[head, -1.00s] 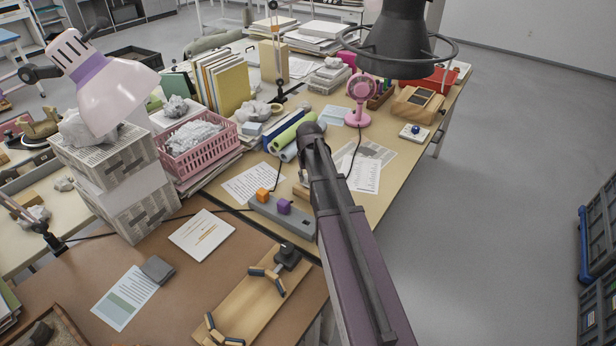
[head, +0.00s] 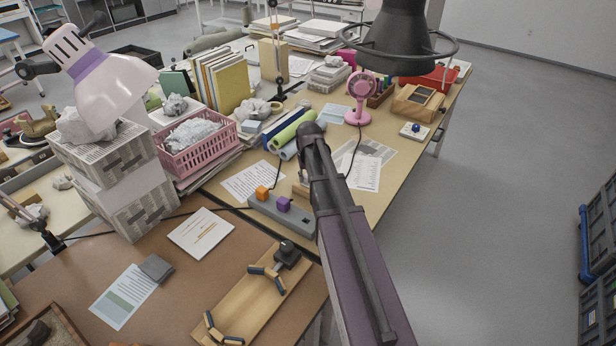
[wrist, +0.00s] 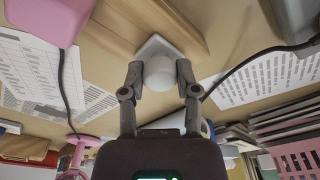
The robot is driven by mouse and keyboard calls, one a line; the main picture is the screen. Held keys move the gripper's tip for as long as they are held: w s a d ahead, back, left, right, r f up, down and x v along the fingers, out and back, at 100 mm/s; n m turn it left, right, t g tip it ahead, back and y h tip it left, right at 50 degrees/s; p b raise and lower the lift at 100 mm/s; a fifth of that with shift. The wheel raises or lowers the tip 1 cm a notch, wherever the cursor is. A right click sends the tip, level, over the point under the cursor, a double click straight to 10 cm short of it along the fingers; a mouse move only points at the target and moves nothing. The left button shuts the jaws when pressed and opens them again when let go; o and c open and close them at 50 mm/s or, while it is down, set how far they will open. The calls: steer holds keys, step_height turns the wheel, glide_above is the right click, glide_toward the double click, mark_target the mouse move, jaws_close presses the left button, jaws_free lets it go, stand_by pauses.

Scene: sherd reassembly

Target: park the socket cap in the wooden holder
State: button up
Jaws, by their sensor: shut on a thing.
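The socket cap (wrist: 158,72) is a white rounded knob on a flat white square plate, seen in the wrist view. My gripper (wrist: 159,78) is shut on the knob, with one finger on each side. The wooden holder (wrist: 174,18) is the pale wood piece just beyond the cap's plate. I cannot tell whether the plate touches it. In the head view a small part of the wooden holder (head: 300,190) shows left of my arm. My arm hides the gripper and cap there.
Printed sheets (head: 362,172), black cables and a pink fan (head: 358,95) are nearby. A pink basket (head: 197,150) stands further left.

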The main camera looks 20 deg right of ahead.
steer(key=o, duration=1.1)
steer(key=shift+c, duration=0.2)
steer(key=shift+o, duration=1.3)
steer(key=shift+r, duration=0.15)
steer(key=shift+r+p, duration=3.85)
steer(key=shift+p, duration=0.15)
steer(key=s+a+r+n+p, duration=0.1)
steer(key=s+a, duration=0.6)
steer(key=s, duration=0.3)
steer(key=s+a+r+n+g+p, duration=0.1)
steer(key=s+a, duration=0.6)
steer(key=s, duration=0.2)
steer(key=shift+s+a, duration=0.3)
steer(key=shift+s, duration=0.05)
steer(key=shift+r, duration=0.1)
